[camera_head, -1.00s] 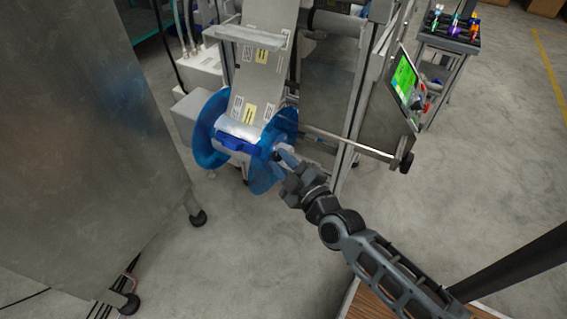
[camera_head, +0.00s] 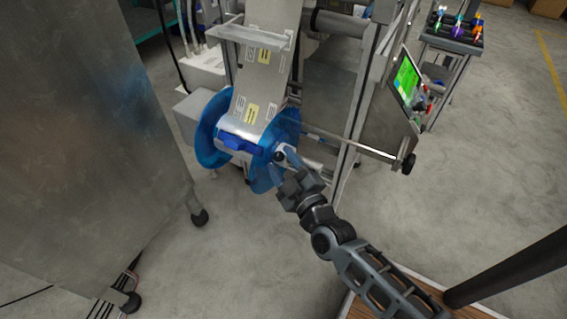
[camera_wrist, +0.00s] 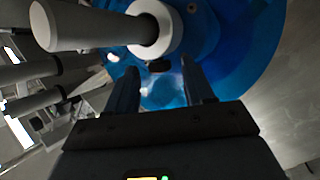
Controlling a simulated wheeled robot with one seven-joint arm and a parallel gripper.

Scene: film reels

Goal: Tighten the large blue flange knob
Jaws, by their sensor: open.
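The large blue flange (camera_head: 266,172) is the near disc on the film reel, left of centre in the head view. It fills the upper right of the wrist view (camera_wrist: 235,60). A pale collar (camera_wrist: 165,30) sits around the grey shaft in front of it. A small dark knob (camera_wrist: 160,66) sticks out below the collar, and a dark spot shows at the hub in the head view (camera_head: 279,157). My gripper (camera_head: 287,162) is open at the hub. In the wrist view its two fingers (camera_wrist: 158,88) are apart, with the knob just beyond their tips, between them in the picture.
The grey shaft (camera_wrist: 85,27) juts towards the camera, close above the left finger. A second blue disc (camera_head: 209,130) stands behind the film roll. A metal rod with a black end knob (camera_head: 408,163) extends to the right. A large metal cabinet (camera_head: 80,130) stands left.

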